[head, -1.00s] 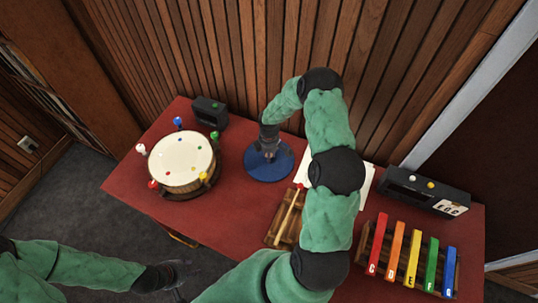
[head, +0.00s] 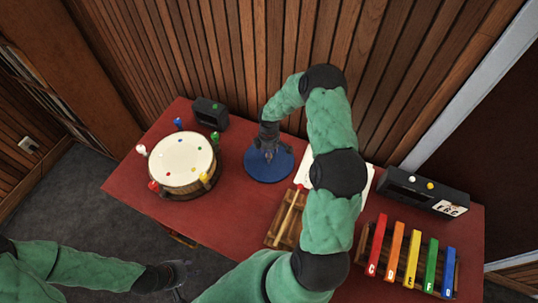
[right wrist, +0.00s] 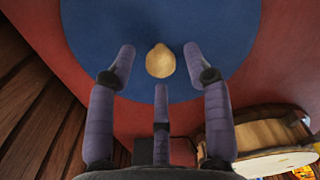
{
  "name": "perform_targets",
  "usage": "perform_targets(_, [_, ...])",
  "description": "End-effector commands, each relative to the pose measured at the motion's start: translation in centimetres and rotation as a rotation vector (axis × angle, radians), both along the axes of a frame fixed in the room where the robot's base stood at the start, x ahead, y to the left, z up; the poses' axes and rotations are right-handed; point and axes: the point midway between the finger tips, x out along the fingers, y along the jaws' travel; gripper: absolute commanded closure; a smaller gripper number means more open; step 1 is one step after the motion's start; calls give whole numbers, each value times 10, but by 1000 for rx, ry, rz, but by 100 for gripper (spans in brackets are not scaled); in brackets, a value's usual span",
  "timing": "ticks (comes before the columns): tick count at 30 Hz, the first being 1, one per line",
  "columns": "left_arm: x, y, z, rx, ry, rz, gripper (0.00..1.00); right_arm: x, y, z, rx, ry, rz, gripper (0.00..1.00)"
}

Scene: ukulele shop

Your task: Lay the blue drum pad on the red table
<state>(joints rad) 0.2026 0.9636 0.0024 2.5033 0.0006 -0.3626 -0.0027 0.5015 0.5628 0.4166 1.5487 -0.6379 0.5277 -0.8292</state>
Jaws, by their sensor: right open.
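The blue drum pad (head: 282,170) lies flat on the red table (head: 232,209), between the drum and the wooden beater frame. A tan knob (right wrist: 160,62) stands at its middle in the right wrist view, with the blue disc (right wrist: 215,30) around it. My right gripper (head: 268,150) is over the pad from above. Its fingers (right wrist: 160,70) are open and spread around the knob, with visible gaps on both sides. My left gripper (head: 182,274) is low at the left, in front of the table and away from the pad; its finger opening is unclear.
A drum (head: 182,162) with coloured pegs stands left of the pad. A small dark box (head: 210,113) is behind it. A wooden frame with a stick (head: 286,220), coloured bars (head: 412,255) and a dark device (head: 425,190) lie right. The wooden wall is close behind.

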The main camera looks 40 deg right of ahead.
Motion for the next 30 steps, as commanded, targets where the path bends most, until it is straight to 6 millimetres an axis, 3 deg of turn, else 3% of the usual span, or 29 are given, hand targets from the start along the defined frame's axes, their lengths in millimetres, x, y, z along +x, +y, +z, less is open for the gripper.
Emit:
perform_targets(6, [0, 0, 6, 0, 0, 0, 60, 0, 0, 48, -1, -2, 0, 49])
perform_targets(13, [0, 0, 10, 0, 0, 0, 60, 0, 0, 84, -1, -1, 0, 49])
perform_targets(19, [0, 0, 11, 0, 0, 0, 60, -1, 1, 97, 1, 1, 1, 49])
perform_targets(30, [0, 0, 11, 0, 0, 0, 60, -1, 1, 98, 1, 2, 1, 49])
